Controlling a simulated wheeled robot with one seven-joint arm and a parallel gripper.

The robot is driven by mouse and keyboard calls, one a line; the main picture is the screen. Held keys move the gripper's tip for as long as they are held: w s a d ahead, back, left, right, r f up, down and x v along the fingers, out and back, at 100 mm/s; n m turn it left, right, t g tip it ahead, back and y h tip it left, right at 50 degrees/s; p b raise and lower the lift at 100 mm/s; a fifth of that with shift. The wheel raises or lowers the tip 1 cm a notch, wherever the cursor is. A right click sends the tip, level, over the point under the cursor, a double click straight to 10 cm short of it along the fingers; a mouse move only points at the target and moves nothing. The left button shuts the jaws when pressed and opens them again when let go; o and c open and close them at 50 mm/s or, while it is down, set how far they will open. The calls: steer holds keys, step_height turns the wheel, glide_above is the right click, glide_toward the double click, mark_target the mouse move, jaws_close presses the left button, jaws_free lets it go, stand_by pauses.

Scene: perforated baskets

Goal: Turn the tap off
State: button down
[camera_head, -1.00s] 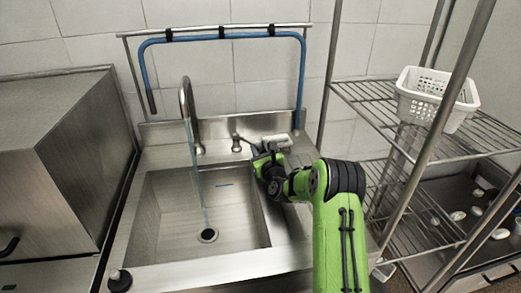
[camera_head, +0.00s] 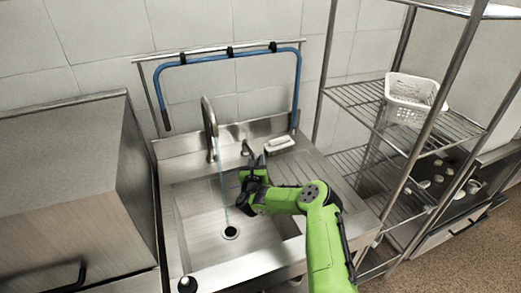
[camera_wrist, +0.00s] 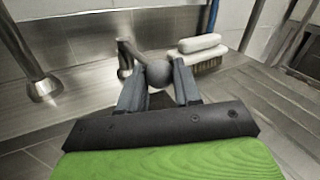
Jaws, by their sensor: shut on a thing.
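The tall curved tap (camera_head: 210,130) stands at the back of the steel sink (camera_head: 185,215). A thin stream of water (camera_head: 224,195) falls from it to the drain. The tap handle (camera_head: 246,149) is a short lever on a post to the right of the spout; it also shows in the wrist view (camera_wrist: 125,58). My gripper (camera_head: 257,163) is at this handle. In the wrist view my gripper (camera_wrist: 158,80) is shut on the round grey end of the lever, between its two fingers. The tap's base (camera_wrist: 43,88) shows at the left there.
A white brush (camera_head: 279,143) lies on the ledge just right of the handle, and it is close behind my fingers in the wrist view (camera_wrist: 200,44). A blue hose (camera_head: 230,56) hangs above. A wire rack (camera_head: 355,95) with a white basket (camera_head: 412,97) stands right.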

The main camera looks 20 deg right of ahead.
steer(key=shift+a+r+m+g+h+p, duration=0.25)
steer(key=shift+a+m+g+h+p, duration=0.45)
steer(key=shift+h, duration=0.4)
steer(key=c, duration=1.2)
jaws_free()
steer(key=shift+w, duration=0.1)
steer(key=o, duration=0.4)
steer(key=shift+f, duration=0.15)
steer(key=p+v, duration=0.3)
steer(key=v, duration=1.2)
steer(key=shift+s+a+f, duration=0.1)
steer(key=shift+s+a, duration=0.05)
steer(key=shift+s, duration=0.2)
